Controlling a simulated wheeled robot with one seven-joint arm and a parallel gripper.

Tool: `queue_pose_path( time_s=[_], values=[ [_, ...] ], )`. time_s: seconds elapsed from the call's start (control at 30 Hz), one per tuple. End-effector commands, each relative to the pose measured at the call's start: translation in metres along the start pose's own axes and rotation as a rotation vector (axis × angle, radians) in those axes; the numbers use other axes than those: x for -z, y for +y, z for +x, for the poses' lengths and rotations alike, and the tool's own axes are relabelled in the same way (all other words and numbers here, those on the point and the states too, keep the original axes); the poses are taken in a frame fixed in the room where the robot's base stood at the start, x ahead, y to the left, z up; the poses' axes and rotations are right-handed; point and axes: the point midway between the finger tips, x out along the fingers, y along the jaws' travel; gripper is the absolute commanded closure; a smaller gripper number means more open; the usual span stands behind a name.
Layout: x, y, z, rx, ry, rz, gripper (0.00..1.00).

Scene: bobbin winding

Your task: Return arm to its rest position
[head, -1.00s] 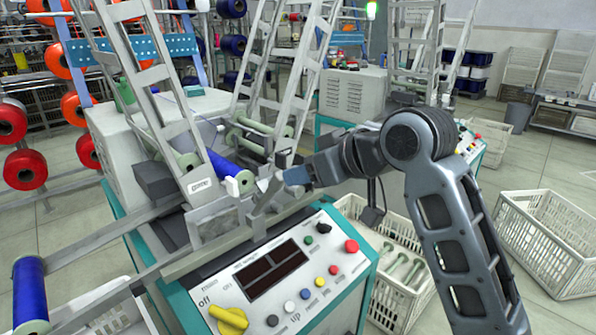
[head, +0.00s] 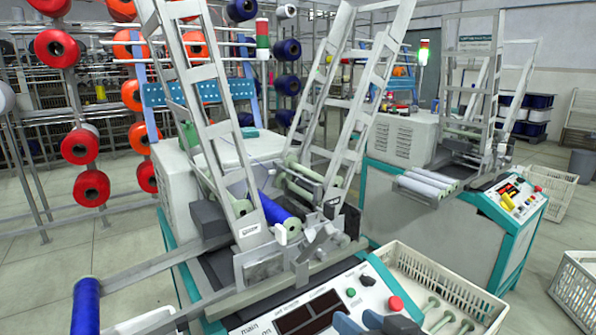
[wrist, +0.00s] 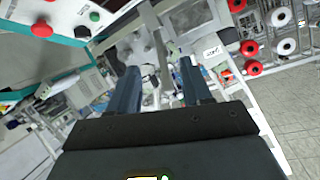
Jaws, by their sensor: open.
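My gripper (wrist: 158,85) is open in the wrist view, its two dark fingers apart with nothing seen held between them. In the head view only a small grey-blue part of my arm shows at the bottom edge, in front of the winder's control panel. The winding machine (head: 255,265) stands ahead with a blue-wound bobbin (head: 278,217) on it. My gripper is apart from that bobbin. The panel's red button (wrist: 41,29) and green button (wrist: 94,16) show at the upper left of the wrist view, beside my fingers.
A white crate (head: 478,298) with several pale green tubes stands right of the machine. A second winder (head: 412,205) stands behind it at the right. Another blue bobbin (head: 86,305) stands at the lower left. A yarn rack with red spools (head: 80,147) is at the left.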

Motion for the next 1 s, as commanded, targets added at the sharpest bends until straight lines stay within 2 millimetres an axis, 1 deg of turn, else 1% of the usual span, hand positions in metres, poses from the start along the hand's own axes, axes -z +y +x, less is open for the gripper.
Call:
queue_pose_path(
  time_s=[0.03,0.17,0.2,0.27,0.37,0.4,0.47,0.5,0.57,0.63,0.77,0.8,0.87,0.9,1.0],
  values=[
    [-0.015,-0.002,-0.013,-0.02,0.006,0.026,0.51],
    [-0.045,0.0,-0.045,-0.081,0.037,0.07,0.51],
    [-0.054,0.0,-0.056,-0.1,0.046,0.079,0.51],
    [-0.067,0.001,-0.073,-0.131,0.056,0.09,0.51],
    [-0.086,0.001,-0.105,-0.18,0.072,0.101,0.51],
    [-0.092,0.001,-0.118,-0.2,0.078,0.101,0.51],
    [-0.102,0.001,-0.139,-0.228,0.084,0.101,0.51],
    [-0.107,0.001,-0.153,-0.247,0.089,0.096,0.51],
    [-0.114,0.0,-0.175,-0.274,0.094,0.088,0.51],
    [-0.12,-0.001,-0.202,-0.303,0.1,0.073,0.51],
    [-0.127,-0.004,-0.252,-0.348,0.107,0.034,0.51],
    [-0.127,-0.006,-0.267,-0.36,0.108,0.018,0.51],
    [-0.126,-0.008,-0.29,-0.375,0.11,-0.006,0.51],
    [-0.125,-0.01,-0.305,-0.382,0.111,-0.025,0.51],
    [-0.119,-0.015,-0.34,-0.394,0.114,-0.072,0.51]
  ],
)
